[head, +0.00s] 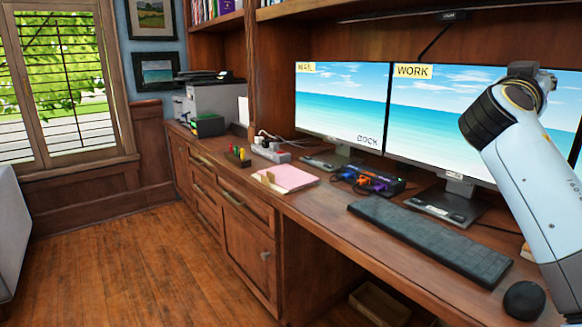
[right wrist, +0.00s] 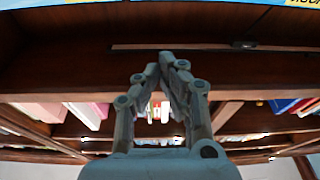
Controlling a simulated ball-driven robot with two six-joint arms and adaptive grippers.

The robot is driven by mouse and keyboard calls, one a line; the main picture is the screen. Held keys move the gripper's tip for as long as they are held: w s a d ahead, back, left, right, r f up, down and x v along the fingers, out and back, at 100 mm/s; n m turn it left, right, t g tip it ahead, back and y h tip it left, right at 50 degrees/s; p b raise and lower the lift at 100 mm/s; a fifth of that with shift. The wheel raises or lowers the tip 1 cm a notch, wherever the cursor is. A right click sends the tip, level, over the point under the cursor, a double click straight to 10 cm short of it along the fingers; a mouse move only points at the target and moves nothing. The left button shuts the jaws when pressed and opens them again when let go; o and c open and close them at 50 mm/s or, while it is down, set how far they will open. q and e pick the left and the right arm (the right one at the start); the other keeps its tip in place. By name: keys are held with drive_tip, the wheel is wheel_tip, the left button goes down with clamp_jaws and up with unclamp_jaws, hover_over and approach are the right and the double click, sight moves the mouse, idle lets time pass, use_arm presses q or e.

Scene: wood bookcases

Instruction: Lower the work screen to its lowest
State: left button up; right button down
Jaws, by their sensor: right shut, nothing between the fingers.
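The work screen (head: 430,115) stands on the desk at the right of the head view, with a yellow WORK label (head: 413,71) at its top left. Its stand (head: 458,188) shows below, with a gap between the screen's lower edge and the desk. My right arm covers much of its right part. My right gripper (right wrist: 165,62) shows in the right wrist view, shut and empty, fingertips together. A blue screen strip with part of a yellow label lies along that view's top edge, apart from the fingertips in the picture. The fingers are not discernible in the head view.
A second screen (head: 335,105) stands left of the work screen, their edges close together. A keyboard (head: 430,238), black mouse (head: 524,300) and dock with cables (head: 372,182) lie on the desk. Wooden shelves (head: 350,10) overhang the screens. Floor at left is clear.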

drive_tip(key=s+a+f+n+g+y, duration=0.1)
drive_tip(key=s+a+f+n+y, duration=0.2)
drive_tip(key=f, duration=0.5)
drive_tip(key=s+f+g+y, duration=0.1)
drive_tip(key=s+f+y, duration=0.1)
drive_tip(key=s+f, duration=0.4)
drive_tip(key=s+a+f+n+g+y, duration=0.1)
drive_tip(key=s+a+f+n+y, duration=0.2)
drive_tip(key=f, duration=0.6)
drive_tip(key=s+a+f+n+g+y, duration=0.2)
drive_tip(key=s+a+f+y, duration=0.15)
drive_tip(key=s, duration=0.45)
drive_tip(key=s+a+f+n+g+y, duration=0.2)
drive_tip(key=s+a+f, duration=0.25)
drive_tip(key=s, duration=0.25)
drive_tip(key=s+a+f+n+g+y, duration=0.1)
drive_tip(key=s+a+f+n+y, duration=0.15)
drive_tip(key=s+a, duration=0.4)
drive_tip(key=s+d+f+m+g, duration=0.1)
drive_tip(key=s+d+f, duration=0.1)
drive_tip(key=f, duration=1.1)
drive_tip(key=s+d+f+g, duration=0.1)
drive_tip(key=s+d+f, duration=0.15)
drive_tip(key=f, duration=1.05)
drive_tip(key=s+d+f, duration=0.1)
drive_tip(key=s+f, duration=1.5)
drive_tip(key=s, duration=0.1)
drive_tip(key=shift+s+f+g, duration=0.2)
drive_tip(key=shift+s+g, duration=0.1)
drive_tip(key=shift+g, duration=0.1)
